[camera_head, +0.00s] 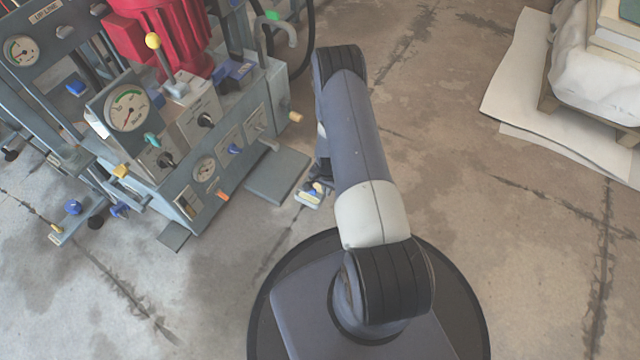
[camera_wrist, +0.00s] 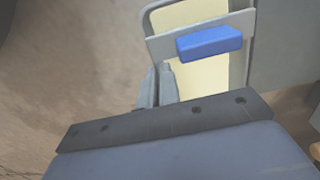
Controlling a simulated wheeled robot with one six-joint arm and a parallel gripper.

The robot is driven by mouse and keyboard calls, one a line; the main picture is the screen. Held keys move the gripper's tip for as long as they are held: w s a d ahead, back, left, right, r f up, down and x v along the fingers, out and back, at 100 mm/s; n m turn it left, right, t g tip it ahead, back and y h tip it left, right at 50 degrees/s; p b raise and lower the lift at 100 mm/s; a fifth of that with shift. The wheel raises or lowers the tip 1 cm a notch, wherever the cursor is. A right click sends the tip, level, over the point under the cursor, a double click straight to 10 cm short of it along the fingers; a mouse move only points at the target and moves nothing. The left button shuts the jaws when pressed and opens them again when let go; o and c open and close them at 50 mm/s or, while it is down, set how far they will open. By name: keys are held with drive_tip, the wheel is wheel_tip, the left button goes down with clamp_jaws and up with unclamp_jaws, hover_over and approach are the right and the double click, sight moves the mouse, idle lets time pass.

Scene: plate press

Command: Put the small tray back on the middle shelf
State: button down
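The small tray (camera_head: 307,198) is pale with a yellow inside and a bit of blue. It hangs over the floor at my gripper (camera_head: 318,184), just right of the grey press. In the wrist view, the tray has a grey front with a blue block (camera_wrist: 210,42) and a yellow floor (camera_wrist: 205,82). My gripper's two fingers (camera_wrist: 157,82) are close together at the tray's left edge and appear shut on it. Their contact is partly hidden. I cannot pick out the middle shelf in either view.
The press (camera_head: 215,140), with gauges, knobs and a red motor housing (camera_head: 160,35), fills the upper left. A flat grey slab (camera_head: 278,176) juts low from its right side. A wrapped pallet load (camera_head: 595,70) stands at the upper right.

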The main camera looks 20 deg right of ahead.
drive_tip(key=w+a+r+n, duration=0.2)
drive_tip(key=w+r+n, duration=0.1)
drive_tip(key=r, duration=0.8)
drive_tip(key=w+a+r+n, duration=0.2)
drive_tip(key=w+r, duration=0.1)
drive_tip(key=r, duration=0.8)
drive_tip(key=s+a+r+n+p, duration=0.1)
drive_tip(key=s+r+p, duration=0.1)
drive_tip(key=r+p, duration=1.1)
drive_tip(key=s+a+r+n+p, duration=0.1)
drive_tip(key=a+r+n+p, duration=0.1)
drive_tip(key=r+p, duration=1.1)
drive_tip(key=s+a+r+n+p, duration=0.1)
drive_tip(key=s+r+n+p, duration=0.1)
drive_tip(key=r+p, duration=1.1)
wheel_tip(320, 180, up, 7)
drive_tip(key=shift+s+a+r+p, duration=0.2)
drive_tip(key=shift+s+a+p, duration=0.1)
drive_tip(key=shift+a+p, duration=0.1)
